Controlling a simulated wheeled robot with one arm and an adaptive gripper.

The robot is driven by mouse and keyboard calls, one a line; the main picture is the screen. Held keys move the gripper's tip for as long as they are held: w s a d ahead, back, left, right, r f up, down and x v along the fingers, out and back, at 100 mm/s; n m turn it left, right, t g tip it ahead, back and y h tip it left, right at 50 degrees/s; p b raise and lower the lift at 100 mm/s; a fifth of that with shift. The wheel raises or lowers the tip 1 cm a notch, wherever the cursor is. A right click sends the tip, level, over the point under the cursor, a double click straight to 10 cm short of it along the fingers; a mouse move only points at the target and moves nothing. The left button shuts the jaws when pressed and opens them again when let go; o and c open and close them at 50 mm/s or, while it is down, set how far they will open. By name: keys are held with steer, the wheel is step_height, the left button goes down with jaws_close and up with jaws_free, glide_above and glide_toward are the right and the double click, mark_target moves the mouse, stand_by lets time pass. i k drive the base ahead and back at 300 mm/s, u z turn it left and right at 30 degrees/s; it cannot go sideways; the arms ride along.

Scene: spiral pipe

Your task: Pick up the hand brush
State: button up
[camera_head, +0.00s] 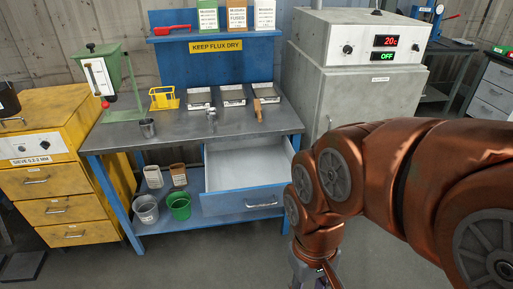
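A red long-handled item (172,29) lies on the blue upper shelf at the back left of the workbench. Its shape is like a hand brush, but its bristles cannot be made out. A tan, wooden-looking piece (257,109) lies on the bench top by the rightmost tray; it is too small to tell if it is a brush. My gripper (318,272) hangs at the bottom edge, in front of the bench and well away from both. Only its upper part shows; its fingertips are cut off, so its opening is unclear.
The blue workbench (180,133) has an open, empty-looking drawer (240,172). A green stand (131,80) is at left, a grey oven (350,80) at right. Buckets (179,206) sit below.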

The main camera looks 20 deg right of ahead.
mark_target(256, 102)
steer(key=u, duration=0.8)
steer(key=i, duration=0.95)
steer(key=u, duration=0.5)
steer(key=i, duration=0.85)
steer(key=z, duration=0.9)
steer(key=i, duration=0.8)
steer(key=z, duration=0.85)
